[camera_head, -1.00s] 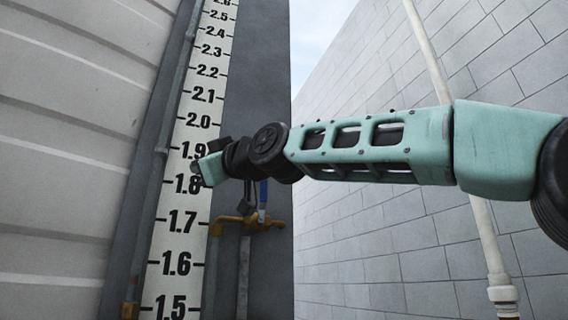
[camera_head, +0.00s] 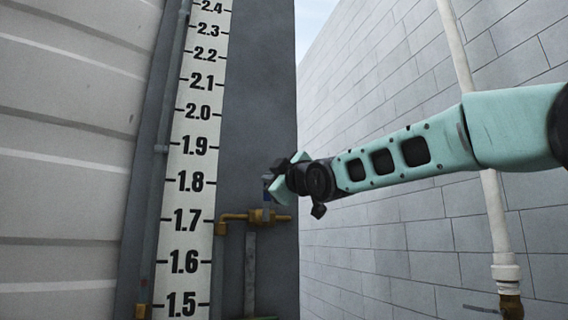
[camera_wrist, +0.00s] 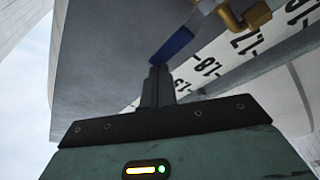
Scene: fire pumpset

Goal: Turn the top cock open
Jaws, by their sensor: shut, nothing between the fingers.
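The brass top cock (camera_head: 258,216) sits on a brass pipe at the right of the gauge board, near the 1.7 mark. Its blue lever (camera_head: 266,194) stands up from it, partly hidden by my gripper (camera_head: 272,182). In the wrist view the blue lever (camera_wrist: 172,46) slants down from the brass pipe (camera_wrist: 242,14) to just beyond my fingertips (camera_wrist: 157,72). My gripper is shut and empty, with its tips close to the lever's free end. I cannot tell whether they touch it.
The white gauge board (camera_head: 190,160) with black numbers stands just left of the cock. A grey column (camera_head: 258,110) is behind it. A grey block wall (camera_head: 400,240) and a white pipe (camera_head: 495,220) are at the right.

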